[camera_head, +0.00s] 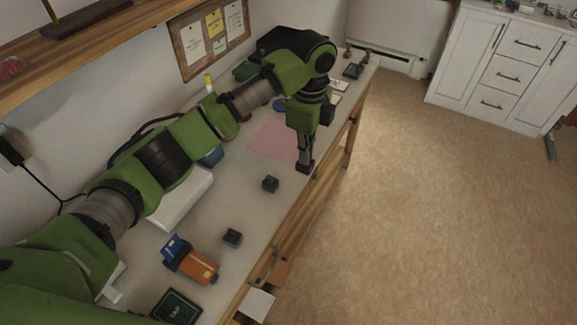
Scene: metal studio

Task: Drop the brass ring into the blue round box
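My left gripper (306,167) points straight down over the workbench, close to its front edge and beside a pink sheet. Its fingers look like one narrow dark shape from here, so I cannot tell whether they are open or shut. I cannot make out the brass ring in this view. A small round blue thing (279,104) shows partly behind my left arm at the back of the bench; I cannot tell for sure that it is the blue round box. My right gripper is not in view.
The bench (215,210) holds a pink sheet (272,142), two small dark blocks (270,184) (232,237), an orange and blue item (190,262), and a dark green box (177,307). A blue item (212,157) is partly hidden by my arm.

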